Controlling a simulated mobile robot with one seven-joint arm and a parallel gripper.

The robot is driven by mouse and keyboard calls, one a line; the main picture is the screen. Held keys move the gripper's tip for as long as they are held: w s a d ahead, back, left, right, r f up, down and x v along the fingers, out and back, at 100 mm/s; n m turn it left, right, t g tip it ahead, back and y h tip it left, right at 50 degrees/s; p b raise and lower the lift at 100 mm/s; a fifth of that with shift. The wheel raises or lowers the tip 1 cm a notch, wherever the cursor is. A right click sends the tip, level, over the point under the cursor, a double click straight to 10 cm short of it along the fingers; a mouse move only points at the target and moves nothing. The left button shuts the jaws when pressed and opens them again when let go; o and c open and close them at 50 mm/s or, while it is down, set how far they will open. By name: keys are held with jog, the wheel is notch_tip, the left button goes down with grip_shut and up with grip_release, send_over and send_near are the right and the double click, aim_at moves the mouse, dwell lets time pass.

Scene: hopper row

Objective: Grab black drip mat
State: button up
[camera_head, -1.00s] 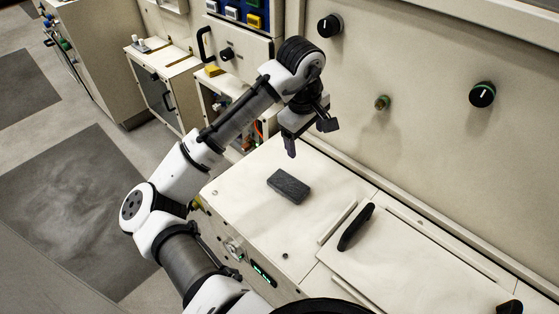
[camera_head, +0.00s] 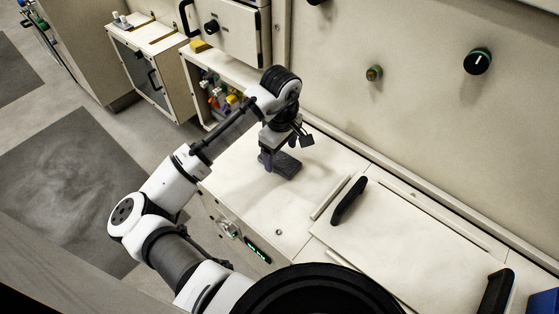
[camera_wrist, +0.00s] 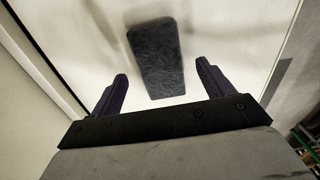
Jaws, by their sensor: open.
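The black drip mat (camera_head: 288,166) is a small dark rectangular block lying flat on the cream worktop, partly hidden behind my gripper in the head view. In the wrist view the mat (camera_wrist: 157,55) lies ahead of the fingers, its near end showing between the two tips. My gripper (camera_head: 268,164) points down over the left part of the mat. I cannot tell how high the tips are above the worktop.
A raised lid panel (camera_head: 410,240) with black handles (camera_head: 348,201) lies right of the mat, behind a thin ridge. A wall with knobs (camera_head: 478,61) rises behind. A lower open compartment (camera_head: 218,95) with coloured items is at the left. The worktop in front of the mat is clear.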

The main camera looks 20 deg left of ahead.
aim_at(280, 162)
jog(key=shift+f, duration=1.35)
jog(key=c, duration=1.1)
jog(key=shift+o, duration=0.2)
jog(key=shift+r, duration=0.1)
